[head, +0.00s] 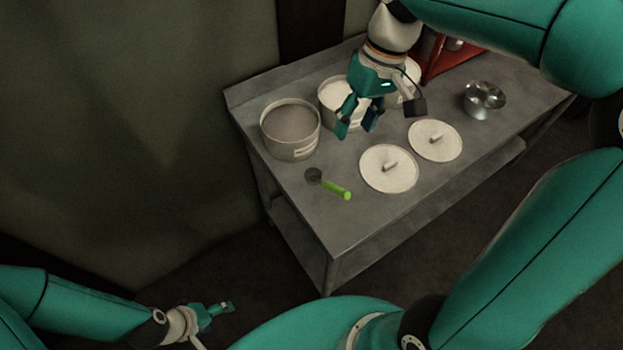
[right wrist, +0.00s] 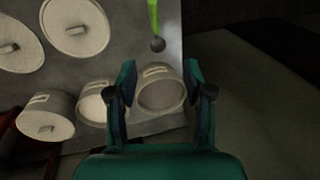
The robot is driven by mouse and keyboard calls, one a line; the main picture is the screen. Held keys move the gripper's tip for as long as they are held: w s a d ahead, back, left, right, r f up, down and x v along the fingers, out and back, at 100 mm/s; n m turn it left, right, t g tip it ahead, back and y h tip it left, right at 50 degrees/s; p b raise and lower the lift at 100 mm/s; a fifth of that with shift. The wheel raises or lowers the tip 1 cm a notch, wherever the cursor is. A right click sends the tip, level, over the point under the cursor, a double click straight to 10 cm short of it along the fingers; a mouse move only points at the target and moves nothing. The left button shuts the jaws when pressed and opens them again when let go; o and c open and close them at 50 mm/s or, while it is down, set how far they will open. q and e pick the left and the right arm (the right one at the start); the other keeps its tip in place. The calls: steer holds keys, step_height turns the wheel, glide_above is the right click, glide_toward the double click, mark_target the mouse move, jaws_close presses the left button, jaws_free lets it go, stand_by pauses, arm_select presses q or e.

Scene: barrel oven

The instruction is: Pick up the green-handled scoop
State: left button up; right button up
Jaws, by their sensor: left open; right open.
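The green-handled scoop (head: 330,184) lies on the metal table near its front left edge, with its dark bowl toward the left and its green handle toward the right. It also shows at the top of the right wrist view (right wrist: 155,28), partly cut off by the frame edge. My right gripper (head: 378,120) is open and empty above the table, behind and to the right of the scoop, over the row of canisters. Its open fingers (right wrist: 163,88) frame a canister below in the right wrist view. My left gripper (head: 218,309) is open and empty, low at the left, away from the table.
An open canister with dark contents (head: 291,130) stands behind the scoop. A canister with pale contents (head: 336,92) stands to its right. Two round lids (head: 389,178) (head: 435,152) lie right of the scoop. A metal bowl (head: 485,98) and a red rack (head: 449,57) are further right.

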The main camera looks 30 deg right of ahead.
steer(key=b, duration=0.4)
glide_toward(333, 185)
steer(key=x, duration=0.6)
steer(key=shift+a+f, duration=0.1)
steer(key=shift+a, duration=0.05)
steer(key=shift+p+x, duration=0.6)
steer(key=shift+x, duration=2.05)
steer(key=shift+w, duration=0.1)
jaws_close()
